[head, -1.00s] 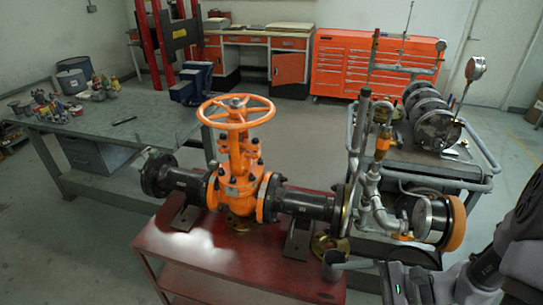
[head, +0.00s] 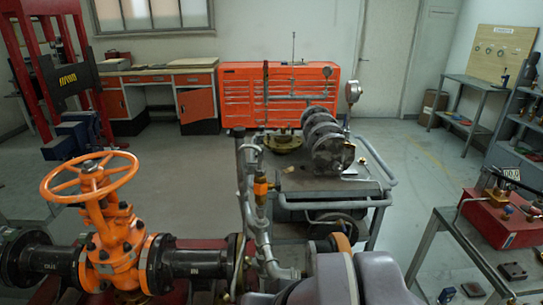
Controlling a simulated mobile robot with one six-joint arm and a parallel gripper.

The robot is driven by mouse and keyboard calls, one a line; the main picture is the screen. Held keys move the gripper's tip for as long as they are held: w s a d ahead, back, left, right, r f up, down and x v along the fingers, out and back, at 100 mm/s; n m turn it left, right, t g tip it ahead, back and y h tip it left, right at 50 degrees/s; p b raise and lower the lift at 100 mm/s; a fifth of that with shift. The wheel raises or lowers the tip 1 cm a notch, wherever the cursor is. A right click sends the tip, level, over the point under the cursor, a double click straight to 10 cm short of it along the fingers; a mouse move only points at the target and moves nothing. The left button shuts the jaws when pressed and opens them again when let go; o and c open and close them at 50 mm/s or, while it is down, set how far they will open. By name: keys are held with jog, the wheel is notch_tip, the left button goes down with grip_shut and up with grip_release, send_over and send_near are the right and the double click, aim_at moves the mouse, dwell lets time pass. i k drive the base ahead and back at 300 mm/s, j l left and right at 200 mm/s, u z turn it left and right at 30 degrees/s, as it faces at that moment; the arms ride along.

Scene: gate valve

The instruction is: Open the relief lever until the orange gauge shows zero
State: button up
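The orange gauge shows only as a sliver of its orange rim (head: 341,243) above my grey arm links at the bottom centre of the head view. Its dial and needle are hidden, so I cannot read it. Grey upright pipework (head: 262,225) with an orange fitting (head: 261,187) stands just left of it. I cannot make out the relief lever for certain. The orange gate valve (head: 115,245) with its handwheel (head: 90,177) is at the lower left, joined to dark flanged pipe (head: 200,262). My gripper is not visible.
A grey cart (head: 325,182) with dark flanged parts and a small gauge (head: 353,91) stands behind the pipework. A bench (head: 447,222) with a red box (head: 500,218) is at the right. An orange tool cabinet (head: 240,98) stands at the back. Floor shows between cart and right bench.

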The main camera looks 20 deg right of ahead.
aim_at(277, 182)
jog(key=i+l+u, duration=0.1)
jog(key=l, duration=0.3)
jog(key=i+l+u, duration=0.1)
jog(key=l, duration=0.3)
jog(key=i+l, duration=0.1)
jog(key=l, duration=0.3)
jog(key=k+l+z, duration=0.1)
jog(key=l, duration=0.6)
jog(key=k+l+z, duration=0.1)
jog(key=l, duration=0.6)
jog(key=i+j, duration=0.3)
jog(key=i, duration=0.15)
